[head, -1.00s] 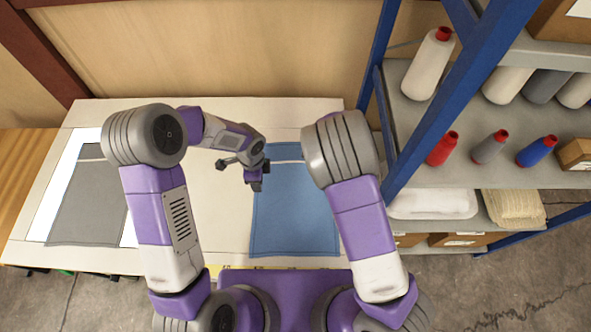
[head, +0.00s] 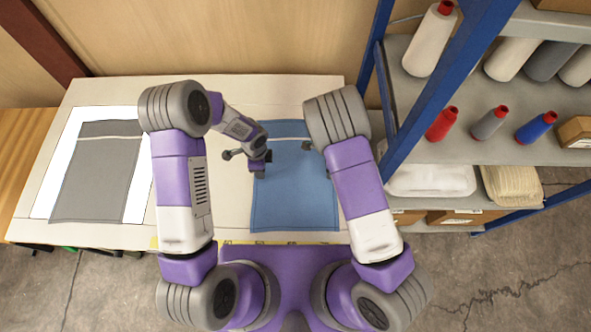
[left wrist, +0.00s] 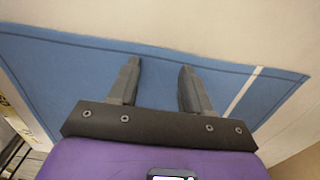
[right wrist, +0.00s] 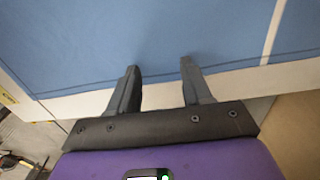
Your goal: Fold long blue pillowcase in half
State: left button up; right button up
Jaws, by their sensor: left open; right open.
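The long blue pillowcase (head: 293,200) lies flat on the table, with a white stripe near its far end. It fills much of the left wrist view (left wrist: 75,85) and the right wrist view (right wrist: 110,40). My left gripper (head: 262,162) is open and empty at the pillowcase's left edge; its fingers (left wrist: 158,75) are over the cloth near that edge. My right gripper (right wrist: 157,75) is open and empty by the pillowcase's right edge, with its fingertips about over that edge. In the head view, my right arm mostly hides this gripper. I cannot tell whether either gripper touches the cloth.
A grey pillowcase (head: 92,180) lies on a white sheet (head: 48,185) at the table's left. Bare table (head: 215,88) lies between and behind the cloths. A blue-framed shelf (head: 440,110) with thread cones stands close on the right.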

pick_arm(q)
jog(key=shift+f, duration=0.2)
pick_arm(e)
jog(key=shift+f, duration=0.15)
pick_arm(q)
grip_shut()
pick_arm(e)
grip_shut()
pick_arm(q)
jog(key=shift+r, duration=0.15)
